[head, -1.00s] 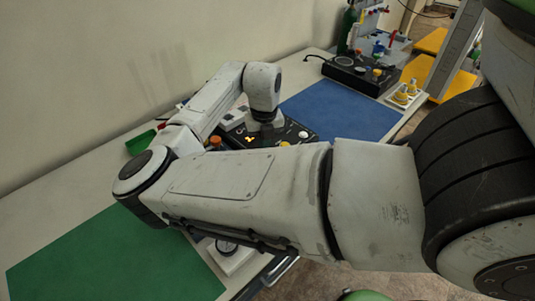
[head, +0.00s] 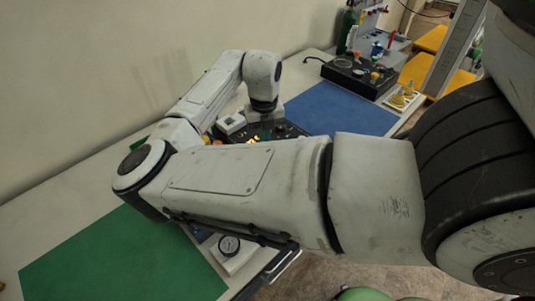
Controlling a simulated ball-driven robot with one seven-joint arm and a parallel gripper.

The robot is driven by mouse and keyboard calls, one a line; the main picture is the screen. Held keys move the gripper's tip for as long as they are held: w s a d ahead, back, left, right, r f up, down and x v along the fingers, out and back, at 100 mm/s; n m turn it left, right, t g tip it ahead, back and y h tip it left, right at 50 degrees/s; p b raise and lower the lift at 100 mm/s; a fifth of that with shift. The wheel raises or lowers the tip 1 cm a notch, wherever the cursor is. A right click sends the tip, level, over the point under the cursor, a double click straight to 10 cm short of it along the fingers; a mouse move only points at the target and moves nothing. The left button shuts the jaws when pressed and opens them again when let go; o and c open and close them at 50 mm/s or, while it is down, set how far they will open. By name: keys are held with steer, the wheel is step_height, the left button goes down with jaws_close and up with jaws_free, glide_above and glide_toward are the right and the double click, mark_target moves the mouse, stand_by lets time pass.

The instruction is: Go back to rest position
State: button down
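My arm reaches in from the right, bends at the elbow on the left and runs back over the bench to the wrist. The end of the arm with my gripper (head: 264,122) points down over a dark control panel (head: 290,131) in the middle of the bench. The fingers cannot be made out, so neither their opening nor any grip can be told. A small dark green patch shows by the arm's end, above an orange glow on the panel. My forearm and upper arm hide much of the panel.
A green mat (head: 120,262) lies front left and a blue mat (head: 340,108) right of the panel. A round gauge (head: 229,245) sits by the front edge. A black box with knobs (head: 358,75) and a yellow-topped holder (head: 402,98) stand back right. The wall runs along the left.

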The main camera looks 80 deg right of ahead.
steer(key=shift+r+p, duration=0.4)
steer(key=shift+r, duration=0.45)
